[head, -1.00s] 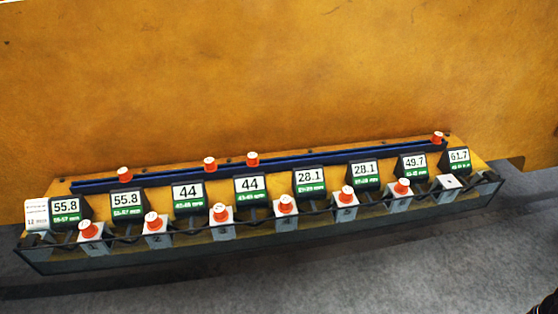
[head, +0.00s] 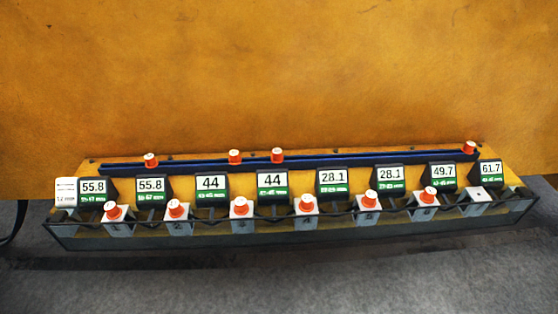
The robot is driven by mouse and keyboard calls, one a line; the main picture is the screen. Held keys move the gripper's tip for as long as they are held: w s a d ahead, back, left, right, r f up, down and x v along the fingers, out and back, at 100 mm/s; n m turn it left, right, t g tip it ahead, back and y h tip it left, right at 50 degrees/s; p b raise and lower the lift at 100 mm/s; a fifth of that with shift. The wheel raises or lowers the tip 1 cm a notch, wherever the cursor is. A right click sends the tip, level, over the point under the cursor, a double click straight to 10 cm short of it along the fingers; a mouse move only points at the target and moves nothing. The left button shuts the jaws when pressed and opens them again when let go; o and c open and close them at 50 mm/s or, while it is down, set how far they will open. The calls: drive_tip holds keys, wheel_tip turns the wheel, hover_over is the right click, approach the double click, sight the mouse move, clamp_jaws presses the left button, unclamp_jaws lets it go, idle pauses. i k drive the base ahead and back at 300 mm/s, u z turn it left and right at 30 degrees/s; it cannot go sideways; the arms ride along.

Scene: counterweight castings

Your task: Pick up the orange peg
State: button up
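Several orange pegs with pale tops show in the head view. Along the blue rail at the back, one peg (head: 151,160) stands at the left, two pegs (head: 235,157) (head: 278,155) stand near the middle, and one peg (head: 469,147) stands at the right end. In the front row, several more pegs, such as the leftmost one (head: 113,212) and the rightmost one (head: 428,196), sit on pale blocks. The block at the far right (head: 477,195) has no peg on it. The frame does not show which peg is meant. My gripper is not in view.
A long dark-framed rack (head: 300,238) holds the pegs and a row of number displays (head: 272,184). A large orange-brown panel (head: 280,70) rises behind it. Grey floor (head: 280,285) in front is clear. A small white label card (head: 66,192) stands at the left end.

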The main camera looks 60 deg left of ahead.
sight(277, 157)
drive_tip(key=z, duration=0.1)
drive_tip(key=k, duration=1.6)
drive_tip(key=u, duration=1.8)
drive_tip(key=i, duration=0.75)
drive_tip(key=z, duration=0.1)
